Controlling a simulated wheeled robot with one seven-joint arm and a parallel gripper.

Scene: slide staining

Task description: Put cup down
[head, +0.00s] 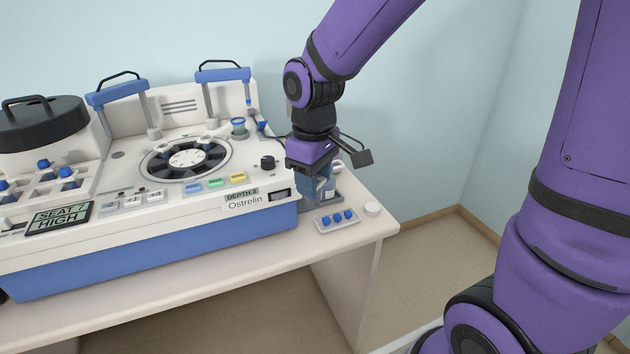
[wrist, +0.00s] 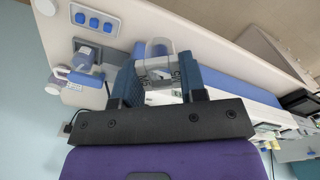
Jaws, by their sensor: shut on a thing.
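My gripper (wrist: 158,78) is shut on a small clear cup (wrist: 158,52), which shows between the two blue-grey fingers in the wrist view. In the head view my gripper (head: 314,184) points down at the right end of the white and blue machine, over the counter's right part. There the fingers mostly hide the held cup. I cannot tell whether its base touches anything.
A pad with blue buttons (head: 338,220) and a white round piece (head: 372,209) lie at the counter's right edge. The machine (head: 250,220) fills the left.

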